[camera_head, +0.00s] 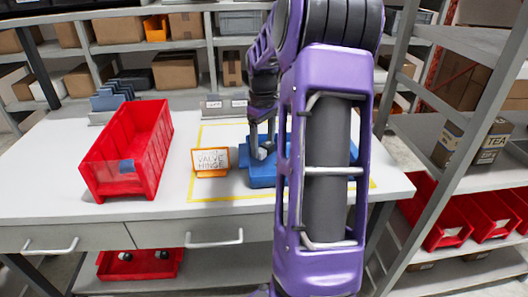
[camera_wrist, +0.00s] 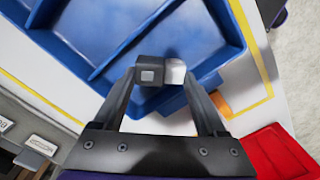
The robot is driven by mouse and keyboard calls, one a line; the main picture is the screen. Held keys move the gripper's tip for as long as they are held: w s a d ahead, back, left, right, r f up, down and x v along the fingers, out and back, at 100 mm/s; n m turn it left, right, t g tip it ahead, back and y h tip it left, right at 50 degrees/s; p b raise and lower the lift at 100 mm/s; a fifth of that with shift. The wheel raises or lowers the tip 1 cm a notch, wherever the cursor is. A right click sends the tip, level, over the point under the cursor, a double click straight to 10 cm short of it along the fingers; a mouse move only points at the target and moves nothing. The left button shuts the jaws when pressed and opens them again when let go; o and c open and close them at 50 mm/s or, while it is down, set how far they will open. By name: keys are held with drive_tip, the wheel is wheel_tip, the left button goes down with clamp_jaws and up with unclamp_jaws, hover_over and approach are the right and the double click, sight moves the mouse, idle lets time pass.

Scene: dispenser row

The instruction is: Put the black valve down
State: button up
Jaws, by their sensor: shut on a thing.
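My gripper (camera_head: 262,140) hangs over the blue divided tray (camera_head: 262,178) on the white table. In the wrist view my gripper (camera_wrist: 160,75) is shut on a small blocky piece, the black valve (camera_wrist: 149,72), dark grey with a lighter square on its face. A pale part shows beside it at the right fingertip. The blue tray (camera_wrist: 55,50) lies below it, its visible compartments empty. I cannot tell how far the valve is above the tray floor. My purple arm hides much of the tray in the head view.
An orange-framed sign (camera_head: 210,161) reading "VALVE HINGE" stands left of the tray. A red bin (camera_head: 128,150) stands farther left. Yellow tape (camera_head: 232,195) marks an area around the tray. Shelves (camera_head: 480,150) flank the right side. The table between bin and sign is clear.

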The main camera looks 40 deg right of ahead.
sight(263, 145)
drive_tip(key=shift+f, duration=1.35)
drive_tip(key=shift+f, duration=0.15)
drive_tip(key=o, duration=1.1)
drive_tip(key=shift+o, duration=0.2)
wheel_tip(263, 145, up, 12)
drive_tip(key=p, duration=0.1)
drive_tip(key=shift+p, duration=0.4)
drive_tip(key=shift+w+a+r, duration=0.1)
drive_tip(key=shift+r, duration=0.1)
